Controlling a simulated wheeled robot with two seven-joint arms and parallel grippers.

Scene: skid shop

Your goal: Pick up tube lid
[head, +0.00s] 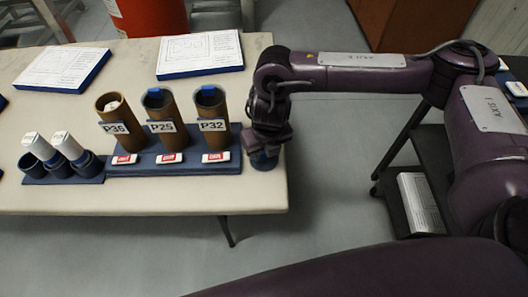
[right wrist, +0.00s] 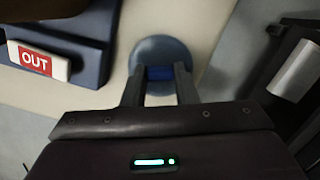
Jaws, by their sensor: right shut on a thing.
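The tube lid (right wrist: 161,56) is a round blue-grey disc with a brighter blue grip. It lies at the right end of the table, right of the tube rack, and shows partly under my right gripper in the head view (head: 264,161). My right gripper (right wrist: 160,72) points down and is shut on the lid's blue grip. Three brown tubes stand upright in a blue rack (head: 190,157): P36 (head: 118,140), P25 (head: 166,136) and P32 (head: 213,135). My left gripper is not in view.
Red-and-white OUT tags (head: 169,158) lie along the rack's front. White-topped cylinders (head: 67,146) lean in a blue holder (head: 90,167) at left. Two blue-edged boards with papers (head: 200,54) lie behind. The table's right edge is close to my right gripper. A dark cart (head: 437,160) stands at right.

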